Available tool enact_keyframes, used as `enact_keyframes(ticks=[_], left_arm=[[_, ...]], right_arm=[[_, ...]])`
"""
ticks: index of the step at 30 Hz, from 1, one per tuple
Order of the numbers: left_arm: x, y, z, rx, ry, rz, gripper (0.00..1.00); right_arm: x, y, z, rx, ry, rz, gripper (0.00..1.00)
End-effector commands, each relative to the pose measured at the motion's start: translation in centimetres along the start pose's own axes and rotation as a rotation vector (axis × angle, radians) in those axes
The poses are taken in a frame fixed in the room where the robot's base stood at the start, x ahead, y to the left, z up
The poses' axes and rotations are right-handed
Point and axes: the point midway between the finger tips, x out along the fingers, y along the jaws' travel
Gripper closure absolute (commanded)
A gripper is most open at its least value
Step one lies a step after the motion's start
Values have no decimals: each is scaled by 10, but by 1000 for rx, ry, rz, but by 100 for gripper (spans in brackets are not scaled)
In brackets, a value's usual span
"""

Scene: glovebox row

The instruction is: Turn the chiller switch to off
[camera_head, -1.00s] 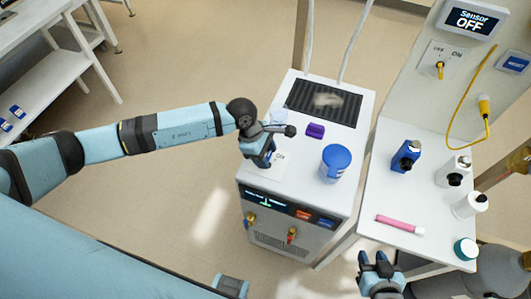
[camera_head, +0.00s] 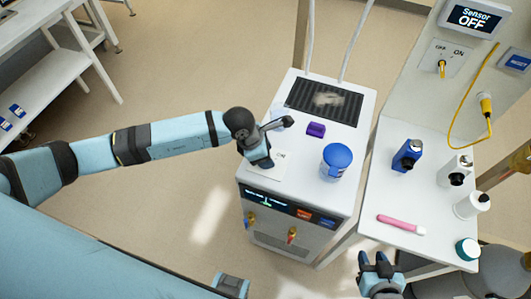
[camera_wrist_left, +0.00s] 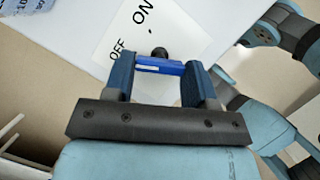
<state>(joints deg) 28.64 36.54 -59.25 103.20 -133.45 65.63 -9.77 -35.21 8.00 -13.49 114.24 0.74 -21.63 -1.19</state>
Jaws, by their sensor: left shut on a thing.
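The chiller (camera_head: 285,205) is the white cabinet in the middle of the head view. Its switch plate (camera_head: 270,172) lies on the near left of its top, mostly under my left gripper (camera_head: 262,163). In the left wrist view the plate (camera_wrist_left: 185,45) shows OFF and ON. The blue switch handle (camera_wrist_left: 160,67) sits between the fingertips of my left gripper (camera_wrist_left: 162,75), which is shut on it. A black knob shows just behind the handle. I cannot tell which mark the handle points to. My right gripper (camera_head: 374,260) is open and empty, low in the head view.
A purple block (camera_head: 316,130) and a blue-lidded jar (camera_head: 336,162) stand on the chiller, near a dark grille (camera_head: 323,101). The white side table (camera_head: 385,195) holds several bottles and a pink tube (camera_head: 400,224). A yellow cable (camera_head: 450,125) hangs above it.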

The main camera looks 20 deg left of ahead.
Motion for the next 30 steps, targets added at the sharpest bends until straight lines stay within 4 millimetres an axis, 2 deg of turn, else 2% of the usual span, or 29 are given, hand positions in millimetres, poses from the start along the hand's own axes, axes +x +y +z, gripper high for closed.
enact_keyframes(ticks=[16,17,18,20,30], left_arm=[[0,0,0,-30,0,13,73],[0,0,0,-30,0,13,44],[0,0,0,-30,0,13,35],[0,0,0,-30,0,12,23],[-4,0,0,-28,-1,13,23]], right_arm=[[0,0,0,0,0,1,62],[0,0,0,0,0,1,62],[0,0,0,0,0,1,62],[0,0,0,0,0,1,62],[1,1,1,0,0,1,62]])
